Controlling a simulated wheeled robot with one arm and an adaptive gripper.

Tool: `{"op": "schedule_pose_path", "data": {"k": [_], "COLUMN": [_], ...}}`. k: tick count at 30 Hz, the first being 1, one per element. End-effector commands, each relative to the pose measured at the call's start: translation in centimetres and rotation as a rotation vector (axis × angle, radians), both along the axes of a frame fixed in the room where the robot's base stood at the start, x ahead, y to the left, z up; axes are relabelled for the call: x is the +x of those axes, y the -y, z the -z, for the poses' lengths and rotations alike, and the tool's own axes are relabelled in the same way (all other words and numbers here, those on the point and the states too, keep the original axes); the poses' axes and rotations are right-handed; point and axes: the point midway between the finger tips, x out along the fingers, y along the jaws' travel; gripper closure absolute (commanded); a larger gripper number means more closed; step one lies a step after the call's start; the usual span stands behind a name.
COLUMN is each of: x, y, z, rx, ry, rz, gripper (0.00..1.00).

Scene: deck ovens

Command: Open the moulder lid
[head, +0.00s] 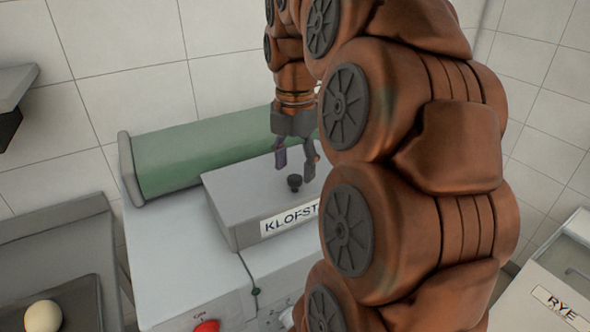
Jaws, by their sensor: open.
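The moulder's grey lid (232,196) appears closed, lying flat on the machine with a label reading "KLOFST", the rest hidden by my arm. A small dark knob (294,183) stands on top of the lid. My gripper (296,170) hangs above the lid, pointing down, with its two fingers apart and nothing between them. The fingertips look just above and behind the knob; whether they touch it cannot be told. My copper-coloured arm hides the right part of the lid and machine.
A green roller or belt cover (200,160) lies behind the lid. A red button (207,326) is on the machine's front. At left, a dark tray (75,305) holds a pale dough ball (42,317). A white bin labelled RYE (555,300) stands at right.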

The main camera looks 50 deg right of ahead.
Motion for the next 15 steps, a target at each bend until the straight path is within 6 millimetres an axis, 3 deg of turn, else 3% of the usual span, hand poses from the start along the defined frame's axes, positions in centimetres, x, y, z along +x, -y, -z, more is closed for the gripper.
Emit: {"op": "schedule_pose_path", "data": {"k": [15], "x": [-0.1], "y": [0.0], "z": [2.2], "rx": [0.002], "ry": [-0.002], "rz": [0.000], "gripper": [0.42]}}
